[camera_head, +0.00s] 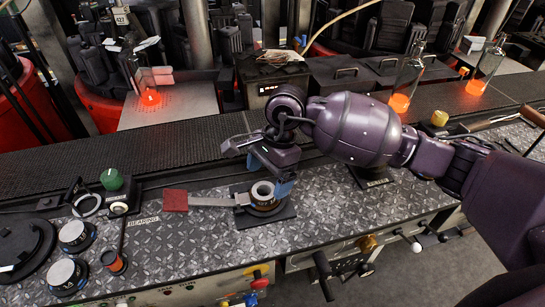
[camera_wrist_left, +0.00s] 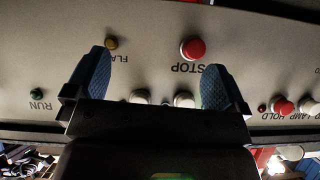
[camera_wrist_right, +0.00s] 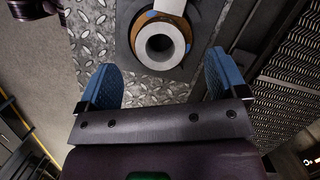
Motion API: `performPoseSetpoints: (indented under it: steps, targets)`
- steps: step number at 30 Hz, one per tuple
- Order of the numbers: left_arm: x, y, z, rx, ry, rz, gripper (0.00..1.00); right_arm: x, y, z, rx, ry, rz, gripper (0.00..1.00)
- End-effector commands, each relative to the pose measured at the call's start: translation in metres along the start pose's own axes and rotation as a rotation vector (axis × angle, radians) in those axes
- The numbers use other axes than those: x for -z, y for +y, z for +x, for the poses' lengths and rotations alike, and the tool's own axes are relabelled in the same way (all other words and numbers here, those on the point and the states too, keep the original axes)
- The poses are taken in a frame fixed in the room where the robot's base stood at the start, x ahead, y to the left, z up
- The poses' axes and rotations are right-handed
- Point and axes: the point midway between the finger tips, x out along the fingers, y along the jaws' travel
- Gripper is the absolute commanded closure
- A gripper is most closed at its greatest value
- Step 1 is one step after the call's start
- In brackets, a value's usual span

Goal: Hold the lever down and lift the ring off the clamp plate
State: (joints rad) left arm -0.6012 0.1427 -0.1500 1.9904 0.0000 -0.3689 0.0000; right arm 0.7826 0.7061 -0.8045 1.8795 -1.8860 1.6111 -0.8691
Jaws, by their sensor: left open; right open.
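The pale ring (camera_head: 263,191) sits upright on a brown round seat on the dark square clamp plate (camera_head: 285,213). In the right wrist view the ring (camera_wrist_right: 160,44) shows end-on with a dark bore. The lever (camera_head: 212,201) is a flat grey bar running left from the seat to a red pad (camera_head: 175,200). My right gripper (camera_head: 270,175) is open and empty just above and behind the ring. Its fingers (camera_wrist_right: 163,77) are apart, with the ring beyond them. My left gripper (camera_wrist_left: 156,65) is open and empty, facing a button panel; the head view does not show it.
Dark round parts (camera_head: 75,236), a green knob (camera_head: 111,179) and an orange-banded part (camera_head: 113,262) stand left on the diamond-plate bench (camera_head: 190,240). A red STOP button (camera_wrist_left: 192,48) is on the panel. Glowing bottles (camera_head: 402,88) stand behind my right arm. The bench front is mostly clear.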

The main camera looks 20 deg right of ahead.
Motion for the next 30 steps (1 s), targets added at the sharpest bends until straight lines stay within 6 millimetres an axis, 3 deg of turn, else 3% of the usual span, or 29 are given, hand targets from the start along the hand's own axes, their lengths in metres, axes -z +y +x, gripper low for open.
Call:
performPoseSetpoints:
  steps: [9, 21, 30]
  targets:
    - [0.0, 0.0, 0.0, 0.0, 0.0, 0.0, 0.0, 0.0, 0.0, 0.034, 0.0, -0.002, 0.001, 0.09]
    - [0.0, 0.0, 0.0, 0.0, 0.0, 0.0, 0.0, 0.0, 0.0, 0.038, 0.0, -0.001, 0.001, 0.1]
    - [0.0, 0.0, 0.0, 0.0, 0.0, 0.0, 0.0, 0.0, 0.0, 0.038, 0.0, -0.001, 0.001, 0.56]
